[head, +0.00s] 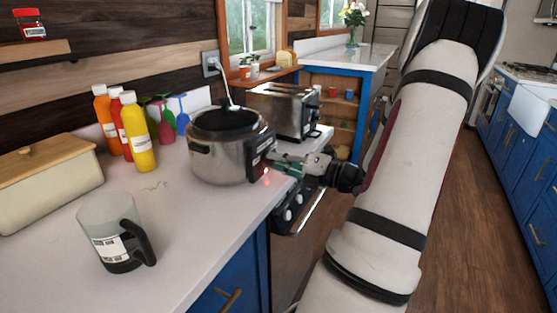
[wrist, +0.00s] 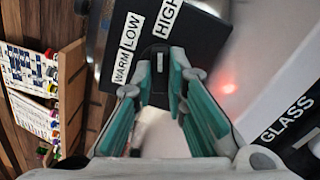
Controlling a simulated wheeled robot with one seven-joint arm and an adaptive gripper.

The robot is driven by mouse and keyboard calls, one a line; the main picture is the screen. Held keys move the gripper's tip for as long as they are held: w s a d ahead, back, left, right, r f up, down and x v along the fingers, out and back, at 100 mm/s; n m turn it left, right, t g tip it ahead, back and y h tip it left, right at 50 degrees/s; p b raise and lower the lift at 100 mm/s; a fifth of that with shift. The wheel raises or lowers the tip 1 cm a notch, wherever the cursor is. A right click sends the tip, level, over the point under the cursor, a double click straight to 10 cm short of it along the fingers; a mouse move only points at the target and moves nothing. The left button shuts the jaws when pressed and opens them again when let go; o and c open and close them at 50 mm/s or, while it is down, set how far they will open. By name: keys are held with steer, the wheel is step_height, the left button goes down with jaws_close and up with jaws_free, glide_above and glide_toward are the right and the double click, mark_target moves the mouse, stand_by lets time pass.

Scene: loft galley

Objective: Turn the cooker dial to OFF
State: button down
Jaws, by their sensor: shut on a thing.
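The cooker (head: 221,152) is a round steel pot with a dark lid, standing on the pale counter, its control panel facing my arm. In the wrist view its black panel (wrist: 205,40) shows the labels WARM, LOW and HIGH. The dark dial (wrist: 159,85) has a white mark that points up the picture, roughly between LOW and HIGH. I cannot see an OFF label. My gripper (head: 278,163) is at the panel, its green-padded fingers (wrist: 156,84) shut on the dial from both sides. In the head view the gripper hides the dial.
A toaster (head: 287,112) stands just behind the cooker. A frosted mug (head: 112,232), a cream bread box (head: 45,183) and sauce bottles (head: 139,132) stand on the counter (head: 195,235). An oven front with knobs (head: 293,207) lies below my gripper. Open floor (head: 440,215) is to the right.

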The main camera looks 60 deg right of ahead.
steer(key=n, duration=0.3)
steer(key=shift+p, duration=0.35)
steer(key=n, duration=0.4)
steer(key=shift+f, duration=0.1)
steer(key=n+b, duration=0.1)
steer(key=n, duration=0.2)
steer(key=shift+n+b, duration=0.35)
steer(key=shift+n, duration=0.05)
steer(key=n+b, duration=0.2)
steer(key=n, duration=0.1)
steer(key=shift+f+n, duration=0.1)
steer(key=shift+n, duration=0.2)
steer(key=n+b, duration=0.3)
steer(key=shift+d, duration=0.1)
steer(key=n+b, duration=0.8)
steer(key=b, duration=0.1)
steer(key=shift+f+b, duration=0.1)
steer(key=shift+b, duration=0.2)
steer(key=n+b, duration=0.3)
steer(key=shift+r+b, duration=0.2)
steer(key=shift+b, duration=0.2)
steer(key=shift+n, duration=0.3)
